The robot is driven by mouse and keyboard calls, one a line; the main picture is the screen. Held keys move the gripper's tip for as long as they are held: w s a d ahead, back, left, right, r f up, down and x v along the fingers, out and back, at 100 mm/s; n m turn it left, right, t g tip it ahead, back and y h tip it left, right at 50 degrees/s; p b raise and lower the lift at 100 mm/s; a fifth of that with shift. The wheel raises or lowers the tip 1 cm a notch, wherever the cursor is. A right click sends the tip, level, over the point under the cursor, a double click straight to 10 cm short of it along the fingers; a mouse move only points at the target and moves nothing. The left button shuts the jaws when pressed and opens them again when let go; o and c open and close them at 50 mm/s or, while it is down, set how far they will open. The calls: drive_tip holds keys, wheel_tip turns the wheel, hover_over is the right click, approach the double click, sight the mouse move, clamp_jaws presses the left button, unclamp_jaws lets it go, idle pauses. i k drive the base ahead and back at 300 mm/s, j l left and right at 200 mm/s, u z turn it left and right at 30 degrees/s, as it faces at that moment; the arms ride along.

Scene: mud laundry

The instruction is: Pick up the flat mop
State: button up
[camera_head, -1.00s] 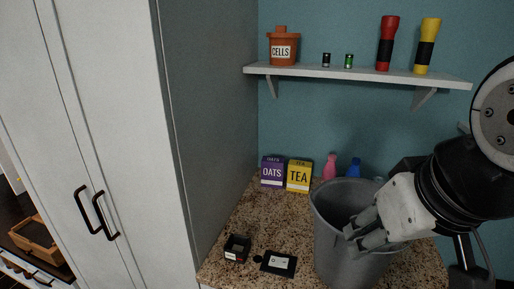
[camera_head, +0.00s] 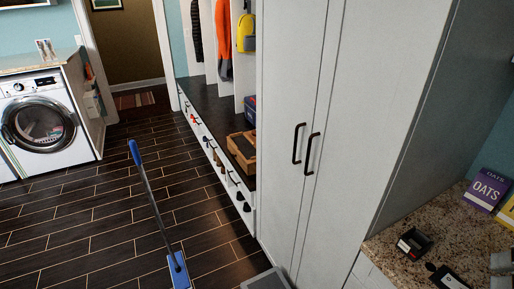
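The flat mop shows in the head view, with a long grey handle (camera_head: 155,205) and a blue grip (camera_head: 134,152) at its upper end. The blue mop head (camera_head: 179,271) is at the bottom of the picture, partly cut off by the frame edge. The mop stands tilted over the dark floor, with its grip end toward the upper left; what supports it cannot be seen. My gripper is not clearly visible. A small grey shape (camera_head: 502,263) at the lower right edge is too cut off to identify.
A tall white cabinet (camera_head: 355,110) stands right of the mop. A bench (camera_head: 205,110) with a wooden tray (camera_head: 241,150) is behind it. A washing machine (camera_head: 45,125) stands far left. Dark plank floor (camera_head: 80,220) is clear left of the mop. A grey object (camera_head: 265,281) shows at the bottom edge.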

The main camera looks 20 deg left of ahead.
sight(179, 274)
drive_tip(key=u, duration=1.85)
drive_tip(key=i+j, duration=0.2)
drive_tip(key=j, duration=0.15)
drive_tip(key=i+j+z, duration=0.1)
drive_tip(key=i+j, duration=0.15)
drive_tip(key=j, duration=0.15)
drive_tip(key=i+j, duration=0.2)
drive_tip(key=j, duration=0.2)
drive_tip(key=i+j, duration=0.15)
drive_tip(key=j, duration=0.25)
drive_tip(key=i+j+z, duration=0.1)
drive_tip(key=i+j, duration=0.15)
drive_tip(key=j, duration=0.1)
